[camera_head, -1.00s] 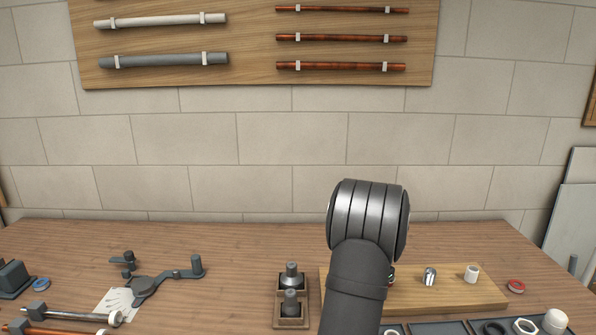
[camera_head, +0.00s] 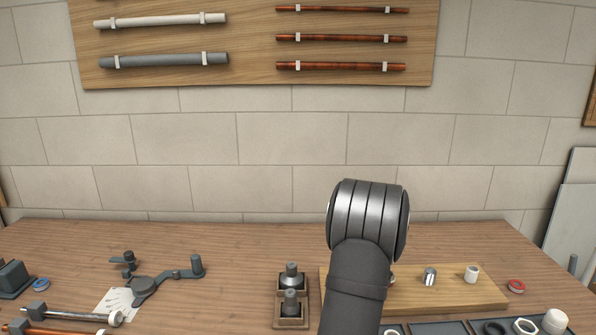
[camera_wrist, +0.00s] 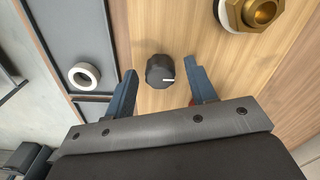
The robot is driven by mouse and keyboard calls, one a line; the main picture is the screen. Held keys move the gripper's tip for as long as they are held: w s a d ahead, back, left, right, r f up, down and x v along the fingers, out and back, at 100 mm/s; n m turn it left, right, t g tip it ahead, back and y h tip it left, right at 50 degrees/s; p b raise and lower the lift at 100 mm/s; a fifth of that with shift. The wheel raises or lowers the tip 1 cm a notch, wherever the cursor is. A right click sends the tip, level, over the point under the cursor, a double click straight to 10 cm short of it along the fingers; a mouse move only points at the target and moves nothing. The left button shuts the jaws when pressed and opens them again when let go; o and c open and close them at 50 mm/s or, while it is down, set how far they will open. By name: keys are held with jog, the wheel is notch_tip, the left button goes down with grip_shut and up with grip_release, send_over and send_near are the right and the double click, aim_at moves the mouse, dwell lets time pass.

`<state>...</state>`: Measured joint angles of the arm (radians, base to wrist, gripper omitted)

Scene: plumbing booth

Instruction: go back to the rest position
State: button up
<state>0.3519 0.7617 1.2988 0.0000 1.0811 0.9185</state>
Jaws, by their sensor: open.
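My gripper (camera_wrist: 160,82) shows in the wrist view with its two blue-grey fingers spread apart. A black knob (camera_wrist: 160,71) with a white mark shows in the gap beyond the fingertips, on a light wooden board (camera_wrist: 205,45). I see nothing held between the fingers. In the head view my dark arm rises at the right of the middle, and the gripper itself is hidden there. The wooden board (camera_head: 485,294) shows partly behind my arm, with a metal fitting (camera_head: 430,276) and a white fitting (camera_head: 471,274) on it.
A brass fitting (camera_wrist: 260,12) and a white ring (camera_wrist: 84,75) show near my gripper. A wooden holder (camera_head: 291,321) with two dark-topped bottles stands left of my arm. A pipe bender (camera_head: 150,285) lies further left. The back middle of the table is clear.

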jog(key=n, duration=0.3)
jog(key=shift+n, duration=0.4)
jog(key=n, duration=0.4)
jog(key=shift+n, duration=1)
